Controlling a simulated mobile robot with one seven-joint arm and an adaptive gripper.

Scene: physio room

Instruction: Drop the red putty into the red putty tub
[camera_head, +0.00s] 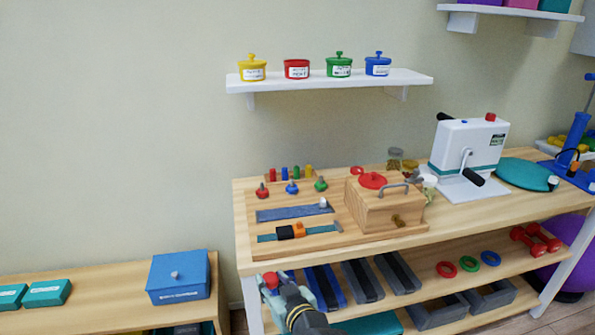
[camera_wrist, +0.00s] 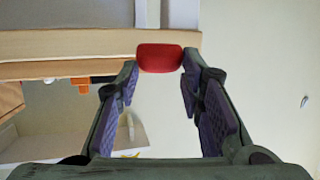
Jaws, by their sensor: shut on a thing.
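The red putty (camera_wrist: 160,58) is a smooth red lump pinched between the fingertips of my gripper (camera_wrist: 161,70) in the wrist view. In the head view my gripper (camera_head: 272,284) is low in front of the workbench's left front corner, with the putty a small red spot at its tip. The red putty tub (camera_head: 297,69) stands on the white wall shelf, far above my gripper, between the yellow and green tubs. It shows no lid or knob. A red lid-like disc (camera_head: 372,180) lies on the wooden box.
The white wall shelf (camera_head: 415,79) also holds a yellow tub (camera_head: 252,70), a green tub (camera_head: 339,67) and a blue tub (camera_head: 377,67), all lidded. The workbench (camera_head: 458,211) carries a wooden box (camera_head: 375,212) and a white crank device (camera_head: 468,150). Wall space below the shelf is clear.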

